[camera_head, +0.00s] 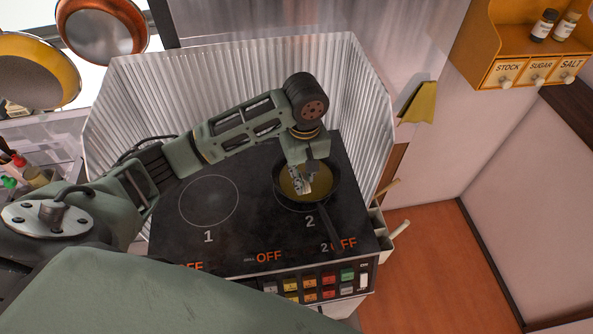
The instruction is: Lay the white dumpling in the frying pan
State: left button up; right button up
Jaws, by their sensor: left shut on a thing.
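A black frying pan (332,204) with yellowish oil in it sits on burner 2 of the black stovetop (240,232). Its handle points toward the front edge. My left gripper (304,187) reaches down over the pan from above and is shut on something. A small whitish patch shows at the fingertips, but I cannot make out its shape; the white dumpling is not clearly visible. I cannot tell whether the held thing touches the oil. My right gripper is not in view.
Burner 1 (208,201) is empty. A corrugated metal splash guard (130,100) surrounds the back and sides of the stove. Control buttons (310,284) line the front. A spice shelf (500,58) hangs at the upper right. Pans hang at the upper left.

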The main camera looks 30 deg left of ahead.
pick_arm(q)
jog(key=w+a+f, duration=0.1)
jog(key=w+a, duration=0.1)
jog(key=w+a+f, duration=0.1)
jog(key=a+f, duration=0.1)
jog(key=shift+w+a, duration=0.1)
jog(key=shift+w, duration=0.25)
jog(key=shift+w+a+f+p, duration=0.3)
jog(key=shift+a+f, duration=0.05)
jog(key=shift+f, duration=0.05)
notch_tip(320, 180, down, 3)
jog(key=shift+f+p, duration=0.1)
jog(key=shift+p, duration=0.35)
jog(key=shift+f, duration=0.45)
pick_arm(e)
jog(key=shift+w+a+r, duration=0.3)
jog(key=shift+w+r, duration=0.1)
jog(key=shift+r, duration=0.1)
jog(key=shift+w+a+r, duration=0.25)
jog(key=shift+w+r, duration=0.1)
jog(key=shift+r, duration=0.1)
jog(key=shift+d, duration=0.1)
pick_arm(q)
jog(key=o, duration=0.6)
jog(key=shift+f, duration=0.1)
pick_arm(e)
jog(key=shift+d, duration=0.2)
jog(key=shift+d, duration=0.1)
